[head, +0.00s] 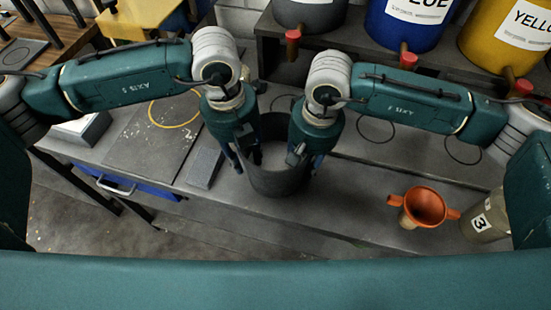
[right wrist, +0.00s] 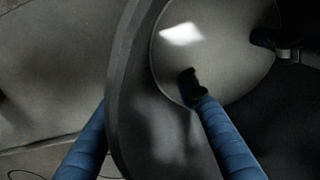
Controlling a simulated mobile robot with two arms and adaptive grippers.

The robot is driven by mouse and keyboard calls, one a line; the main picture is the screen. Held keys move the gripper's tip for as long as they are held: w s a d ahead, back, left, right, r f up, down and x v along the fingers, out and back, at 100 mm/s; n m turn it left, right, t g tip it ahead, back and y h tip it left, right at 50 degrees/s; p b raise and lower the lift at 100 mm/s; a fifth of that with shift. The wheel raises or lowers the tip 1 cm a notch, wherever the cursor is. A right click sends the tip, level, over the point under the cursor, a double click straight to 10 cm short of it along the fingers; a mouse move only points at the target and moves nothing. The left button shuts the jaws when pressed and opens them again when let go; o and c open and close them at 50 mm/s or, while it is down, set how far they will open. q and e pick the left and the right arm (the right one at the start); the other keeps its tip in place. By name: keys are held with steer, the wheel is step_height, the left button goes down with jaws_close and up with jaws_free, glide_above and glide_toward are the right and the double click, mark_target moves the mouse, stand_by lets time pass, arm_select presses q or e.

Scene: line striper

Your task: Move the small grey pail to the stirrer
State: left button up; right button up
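The small grey pail (head: 275,183) stands upright on the grey bench, between my two grippers; its inside and pale floor fill much of the right wrist view (right wrist: 215,45). My right gripper (head: 306,160) is at the pail's right rim. In the right wrist view its blue fingers (right wrist: 147,98) stand apart, one outside the wall and one inside. My left gripper (head: 247,162) is at the left rim, its fingers apart around the wall. Left of the pail is a dark plate with a yellow ring (head: 150,112); I cannot tell whether it is the stirrer.
A grey block (head: 205,166) lies between the ringed plate and the pail. An orange funnel (head: 427,207) and a jar marked 3 (head: 485,218) stand at right. Grey, blue (head: 400,28) and yellow (head: 500,45) drums with red taps stand on a shelf behind. Circles mark the bare bench.

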arm_select(q)
jaws_close()
arm_select(e)
jaws_close()
arm_select(q)
steer(key=shift+w+r, duration=0.1)
steer(key=shift+r, duration=0.15)
arm_select(e)
steer(key=shift+w+r, duration=0.1)
steer(key=shift+r, duration=0.15)
